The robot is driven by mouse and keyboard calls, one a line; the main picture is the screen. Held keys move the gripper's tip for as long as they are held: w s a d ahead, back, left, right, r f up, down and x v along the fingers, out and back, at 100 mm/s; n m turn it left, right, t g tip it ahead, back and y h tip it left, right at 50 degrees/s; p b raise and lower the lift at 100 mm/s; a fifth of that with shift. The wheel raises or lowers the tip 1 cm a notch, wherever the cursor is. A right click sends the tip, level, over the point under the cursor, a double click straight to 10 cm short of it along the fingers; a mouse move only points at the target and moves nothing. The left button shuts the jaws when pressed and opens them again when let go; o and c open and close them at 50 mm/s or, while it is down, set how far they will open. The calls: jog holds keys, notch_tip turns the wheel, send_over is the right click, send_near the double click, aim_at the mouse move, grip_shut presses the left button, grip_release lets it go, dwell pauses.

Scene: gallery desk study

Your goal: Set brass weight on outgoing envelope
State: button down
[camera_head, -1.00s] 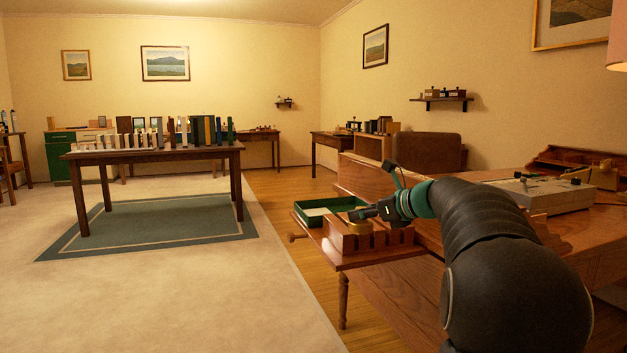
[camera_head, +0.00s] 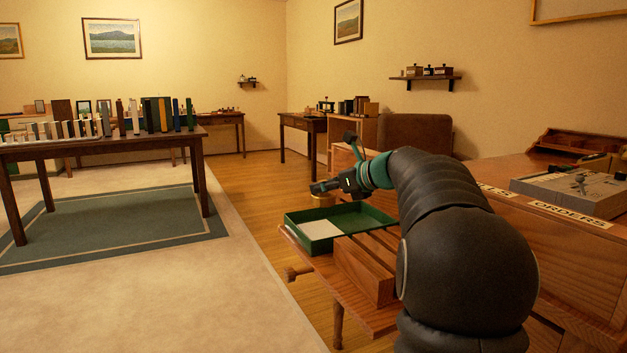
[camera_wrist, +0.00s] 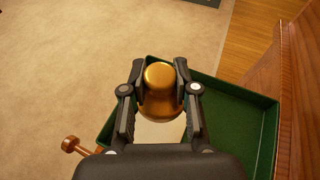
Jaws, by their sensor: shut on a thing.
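My gripper (camera_head: 322,188) is shut on the brass weight (camera_head: 323,200) and holds it above the green tray (camera_head: 372,211). In the wrist view the brass weight (camera_wrist: 160,78) sits between the two fingers, with its rounded knob toward the camera. The pale envelope (camera_head: 320,228) lies flat in the left part of the green tray. In the wrist view the envelope (camera_wrist: 160,133) shows partly below the weight, which hides the rest of it.
A wooden slotted block (camera_head: 362,268) stands in front of the tray on the small side table (camera_head: 375,318). A desk with an ORDERS label (camera_head: 568,213) is at the right. A table with books (camera_head: 100,145) stands far left. Open floor lies left of the tray.

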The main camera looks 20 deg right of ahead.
aim_at(323, 206)
jog(key=shift+w+a+f, duration=0.1)
jog(key=shift+w, duration=0.1)
notch_tip(323, 206, down, 5)
jog(key=b, duration=0.5)
jog(key=shift+f+b, duration=0.1)
jog(key=shift+b, duration=0.3)
jog(key=shift+f+b, duration=0.45)
jog(key=shift+f, duration=0.65)
jog(key=c, duration=0.8)
grip_release()
jog(key=shift+s, duration=0.1)
jog(key=shift+f, duration=0.1)
jog(key=v, duration=1.2)
